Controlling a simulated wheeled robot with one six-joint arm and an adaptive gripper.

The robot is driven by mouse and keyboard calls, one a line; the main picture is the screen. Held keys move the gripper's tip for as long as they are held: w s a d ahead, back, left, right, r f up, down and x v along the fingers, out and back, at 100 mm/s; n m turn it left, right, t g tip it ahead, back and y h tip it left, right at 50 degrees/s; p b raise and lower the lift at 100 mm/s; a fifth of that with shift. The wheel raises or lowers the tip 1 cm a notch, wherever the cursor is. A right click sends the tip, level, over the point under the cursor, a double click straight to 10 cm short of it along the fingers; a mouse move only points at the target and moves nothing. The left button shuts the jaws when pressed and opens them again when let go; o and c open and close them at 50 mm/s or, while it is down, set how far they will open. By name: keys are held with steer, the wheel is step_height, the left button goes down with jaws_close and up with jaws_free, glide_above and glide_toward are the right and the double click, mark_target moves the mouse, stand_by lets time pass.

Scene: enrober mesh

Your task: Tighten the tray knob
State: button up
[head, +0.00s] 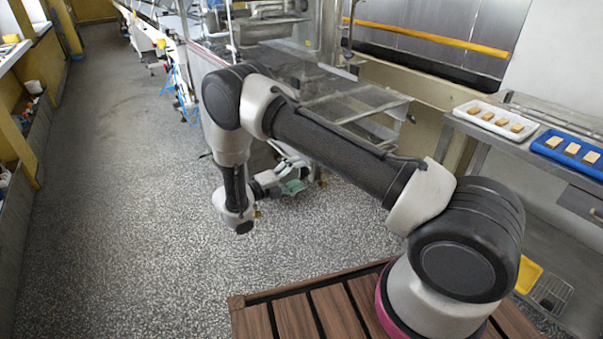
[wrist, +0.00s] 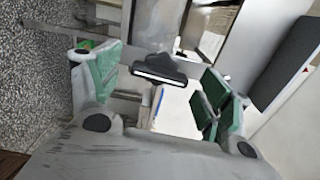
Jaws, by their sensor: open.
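My gripper (head: 290,186) is open in the head view, low beside the machine's front. In the wrist view its two green-padded fingers (wrist: 160,80) stand wide apart. A dark knob-like part (wrist: 160,74) with a pale lower edge appears between them, with a visible gap to each finger; I take it to be the tray knob. I cannot tell how far beyond the fingertips it is. In the head view my arm and gripper hide that area, and I cannot make the knob out there. The machine's metal tray (head: 355,108) shows behind my arm.
A white tray (head: 484,128) and a blue tray (head: 540,146), each with several biscuits, sit on the bench at right. A dark panel (wrist: 285,65) is close to the right finger in the wrist view. The speckled floor (head: 120,190) at left is clear.

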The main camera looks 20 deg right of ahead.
steer(key=shift+x, duration=1)
steer(key=c, duration=1)
